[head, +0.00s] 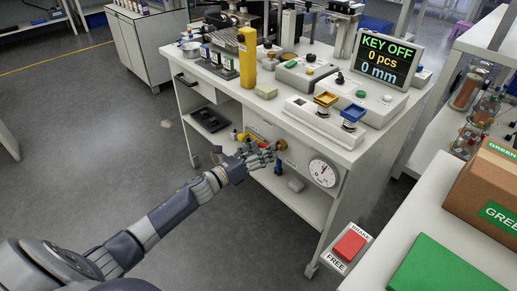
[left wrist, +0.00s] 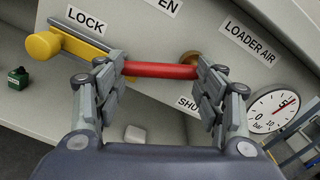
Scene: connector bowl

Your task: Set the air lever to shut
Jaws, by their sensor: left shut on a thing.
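The red air lever (left wrist: 160,70) lies nearly level across the left wrist view, running left from its brass pivot (left wrist: 189,60) on the cabinet front. My left gripper (left wrist: 164,84) is shut on the lever, with one finger at each end of the red part. In the head view my left gripper (head: 266,153) is at the front of the bench, beside the brass pivot (head: 281,144); the lever is mostly hidden by the fingers there. The "SHUT" label (left wrist: 187,103) is below the lever, partly covered by a finger. The "OPEN" label (left wrist: 165,5) is above, cut off. My right gripper is out of view.
A yellow knob (left wrist: 42,46) on a slide labelled "LOCK" sits left of the lever. A pressure gauge (head: 323,173) is to its right. The bench top (head: 330,147) holds equipment and a "KEY OFF" screen (head: 385,58). A table with a red "BRAKE/FREE" switch (head: 349,246) stands at right.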

